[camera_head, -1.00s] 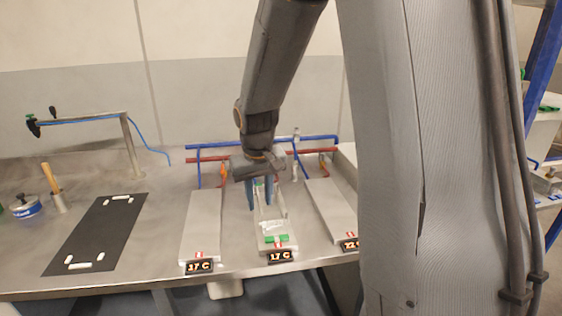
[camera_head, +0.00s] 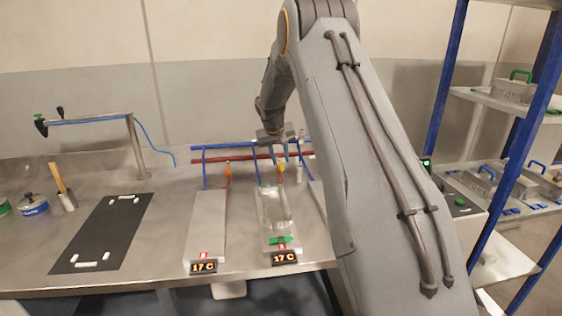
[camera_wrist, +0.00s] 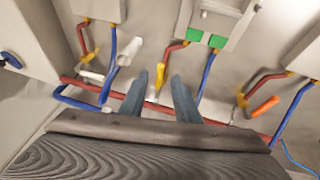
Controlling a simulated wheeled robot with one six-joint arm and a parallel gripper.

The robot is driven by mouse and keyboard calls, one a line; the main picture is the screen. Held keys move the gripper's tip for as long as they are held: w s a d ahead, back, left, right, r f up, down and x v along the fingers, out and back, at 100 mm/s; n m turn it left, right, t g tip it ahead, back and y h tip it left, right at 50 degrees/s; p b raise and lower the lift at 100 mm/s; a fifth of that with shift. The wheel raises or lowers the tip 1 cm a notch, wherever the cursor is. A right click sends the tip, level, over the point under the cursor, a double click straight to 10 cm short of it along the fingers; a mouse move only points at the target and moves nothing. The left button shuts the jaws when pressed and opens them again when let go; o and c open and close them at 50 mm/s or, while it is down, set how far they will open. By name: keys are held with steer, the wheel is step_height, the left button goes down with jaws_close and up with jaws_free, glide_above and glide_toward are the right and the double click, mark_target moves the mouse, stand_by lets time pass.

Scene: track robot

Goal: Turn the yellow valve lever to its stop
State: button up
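The yellow valve lever (camera_head: 281,168) is at the back of the middle plate station, by the red and blue pipes. In the wrist view the yellow lever (camera_wrist: 160,75) lies between my two blue fingertips, with a gap on each side. My gripper (camera_head: 288,152) is open, with its fingers pointing down at the lever; it also shows in the wrist view (camera_wrist: 160,78). I cannot tell whether a finger touches the lever. The lower part of the valve is partly hidden in the head view.
A red pipe (camera_wrist: 225,126) runs close by the fingers. The middle station holds a clear tray (camera_head: 273,208). My arm hides much of the right station.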

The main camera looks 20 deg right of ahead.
mark_target(282, 166)
steer(key=shift+p+x, duration=0.35)
steer(key=shift+x, duration=1.15)
jaws_close()
